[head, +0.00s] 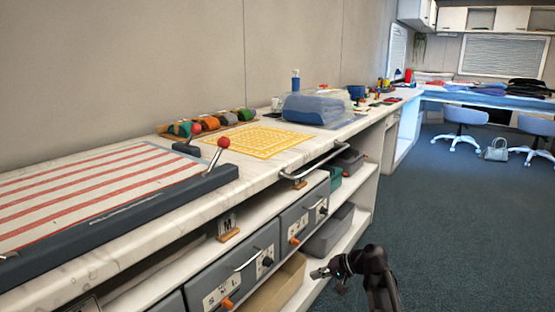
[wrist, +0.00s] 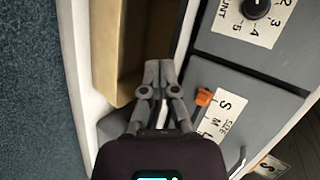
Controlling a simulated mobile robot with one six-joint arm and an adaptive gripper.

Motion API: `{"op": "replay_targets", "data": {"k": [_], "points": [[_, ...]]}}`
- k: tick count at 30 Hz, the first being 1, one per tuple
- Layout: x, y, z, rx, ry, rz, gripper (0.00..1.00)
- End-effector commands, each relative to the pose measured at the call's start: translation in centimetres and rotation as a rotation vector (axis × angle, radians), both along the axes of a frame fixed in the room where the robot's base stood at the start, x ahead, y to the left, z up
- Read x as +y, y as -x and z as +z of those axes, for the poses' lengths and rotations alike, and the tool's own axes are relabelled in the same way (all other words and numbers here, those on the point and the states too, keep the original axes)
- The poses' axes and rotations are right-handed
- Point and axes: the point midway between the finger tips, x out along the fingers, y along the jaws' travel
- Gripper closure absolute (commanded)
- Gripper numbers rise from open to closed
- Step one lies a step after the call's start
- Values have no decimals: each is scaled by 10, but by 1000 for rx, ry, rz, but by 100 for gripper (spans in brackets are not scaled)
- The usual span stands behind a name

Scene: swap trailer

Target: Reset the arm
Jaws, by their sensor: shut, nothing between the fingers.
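My gripper (head: 320,273) is low at the bottom right of the head view, in front of the shelves under the counter. In the wrist view my gripper (wrist: 158,72) has its fingers together with nothing between them. Beyond the fingertips is an open tan box (wrist: 112,50), which also shows on the lower shelf in the head view (head: 268,287). Beside it are grey drawer units, one with an orange slider and size letters (wrist: 205,97), one with a black dial (wrist: 256,8). I cannot tell whether the fingertips touch anything.
The counter (head: 255,160) holds a red-striped board (head: 95,190) with red-knobbed levers, a yellow patterned mat (head: 258,138) and a covered blue machine (head: 318,108). A metal rail (head: 318,165) juts from its front edge.

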Motion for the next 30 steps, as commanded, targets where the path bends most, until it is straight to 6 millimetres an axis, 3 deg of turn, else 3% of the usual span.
{"op": "replay_targets", "data": {"k": [1, 7, 15, 30], "points": [[4, 15, 8, 14, 60, 18, 100], [3, 55, 6, 65, 305, 79, 100], [-14, 106, 17, 124, 628, 149, 100], [-46, 151, 43, 171, 956, 203, 100]]}}
